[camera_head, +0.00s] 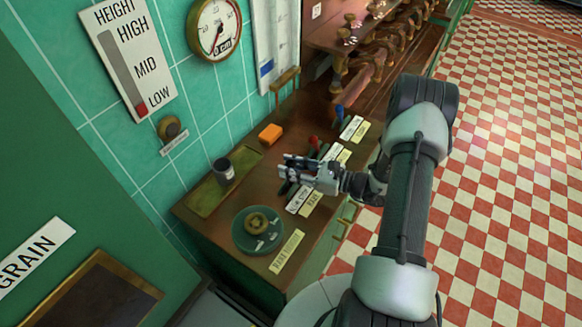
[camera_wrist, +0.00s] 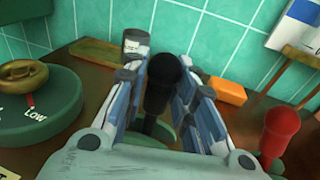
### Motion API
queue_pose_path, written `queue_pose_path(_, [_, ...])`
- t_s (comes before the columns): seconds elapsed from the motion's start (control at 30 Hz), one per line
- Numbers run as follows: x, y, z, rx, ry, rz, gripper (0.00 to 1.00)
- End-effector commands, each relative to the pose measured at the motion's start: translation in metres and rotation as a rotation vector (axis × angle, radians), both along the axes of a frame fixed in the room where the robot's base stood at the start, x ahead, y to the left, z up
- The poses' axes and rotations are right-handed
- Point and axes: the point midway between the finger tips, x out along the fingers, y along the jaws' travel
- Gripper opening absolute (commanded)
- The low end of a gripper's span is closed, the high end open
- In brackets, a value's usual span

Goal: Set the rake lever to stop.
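A lever with a black knob (camera_wrist: 162,78) stands between the two fingers of my gripper (camera_wrist: 167,68) in the wrist view. The fingers are apart, one on each side of the knob, and I see no clear grip on it. In the head view my gripper (camera_head: 284,167) hangs over the counter, hiding most of this lever. A yellow label (camera_head: 311,204) that seems to read RAKE lies just in front of it, beside a white position label (camera_head: 297,201) too small to read surely. The lever's setting cannot be told.
A red-knobbed lever (camera_wrist: 281,133) stands close on the right, with a blue-knobbed lever (camera_head: 339,111) farther along. A green dial with a brass knob (camera_head: 257,223) is on the left. A dark cup (camera_head: 223,171) and an orange block (camera_head: 270,134) stand behind, near the tiled wall.

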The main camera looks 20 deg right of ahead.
Motion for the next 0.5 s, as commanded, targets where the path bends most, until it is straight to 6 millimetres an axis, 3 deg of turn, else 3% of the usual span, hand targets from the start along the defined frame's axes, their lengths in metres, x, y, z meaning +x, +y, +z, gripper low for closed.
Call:
queue_pose_path(0.23, [0.0001,-0.0002,0.0001,0.001,0.001,0.0,0.44])
queue_pose_path(0.5, [0.0001,-0.0005,0.0002,0.001,0.0,-0.001,0.44])
